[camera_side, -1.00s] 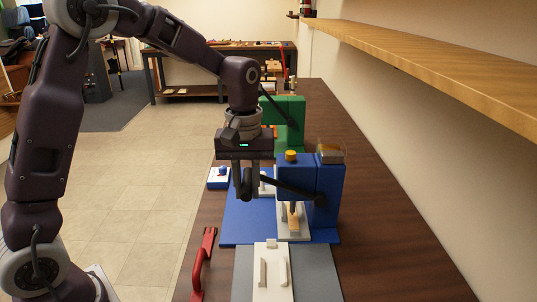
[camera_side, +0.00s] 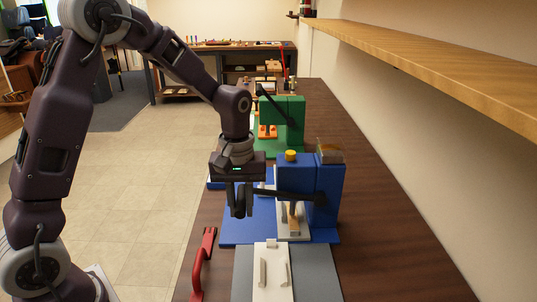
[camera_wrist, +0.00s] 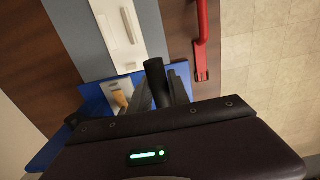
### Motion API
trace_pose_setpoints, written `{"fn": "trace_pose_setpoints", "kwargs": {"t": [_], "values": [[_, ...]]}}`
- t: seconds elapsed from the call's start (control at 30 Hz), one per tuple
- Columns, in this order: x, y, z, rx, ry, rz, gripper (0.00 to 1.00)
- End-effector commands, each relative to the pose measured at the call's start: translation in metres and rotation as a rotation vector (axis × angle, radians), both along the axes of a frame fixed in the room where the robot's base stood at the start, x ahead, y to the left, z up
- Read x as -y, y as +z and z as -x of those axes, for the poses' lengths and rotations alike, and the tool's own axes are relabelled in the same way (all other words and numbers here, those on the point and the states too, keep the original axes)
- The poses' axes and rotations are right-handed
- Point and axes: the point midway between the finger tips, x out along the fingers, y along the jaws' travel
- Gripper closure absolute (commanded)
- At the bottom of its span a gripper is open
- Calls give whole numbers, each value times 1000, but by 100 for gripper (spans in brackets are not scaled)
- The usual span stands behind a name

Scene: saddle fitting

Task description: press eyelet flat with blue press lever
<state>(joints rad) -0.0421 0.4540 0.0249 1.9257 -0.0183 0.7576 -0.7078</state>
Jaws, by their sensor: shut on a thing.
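The blue press (camera_side: 325,190) stands on its blue base plate, with a yellow knob on top. Its black lever (camera_side: 282,194) reaches out left, nearly level. My gripper (camera_side: 239,208) is shut on the lever's outer end. In the wrist view, the lever's dark grip (camera_wrist: 156,75) shows at my fingers. Under the press head, a tan piece (camera_side: 294,226) lies on a pale holder (camera_side: 305,234); the tan piece also shows in the wrist view (camera_wrist: 120,98). The ram comes down onto or just above the tan piece; I cannot tell which. The eyelet is too small to make out.
A green press (camera_side: 289,125) stands behind the blue one. In front lie a white plate with raised bars (camera_side: 272,275) on a grey mat (camera_side: 318,275) and a red handle (camera_side: 203,265) at the table's left edge. A wooden shelf (camera_side: 440,65) runs along the right wall.

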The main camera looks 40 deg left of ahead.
Motion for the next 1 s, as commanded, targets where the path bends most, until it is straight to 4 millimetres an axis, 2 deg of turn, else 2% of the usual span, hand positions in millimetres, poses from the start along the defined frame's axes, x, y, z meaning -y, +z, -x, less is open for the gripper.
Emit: {"fn": "trace_pose_setpoints", "kwargs": {"t": [0.2,0.37,0.6,1.0], "values": [[-5,-18,6,-18,2,-5,96],[-5,-23,7,-18,2,-5,96],[-5,-40,7,-18,2,-5,96],[-5,-41,6,-16,2,-5,96]]}}
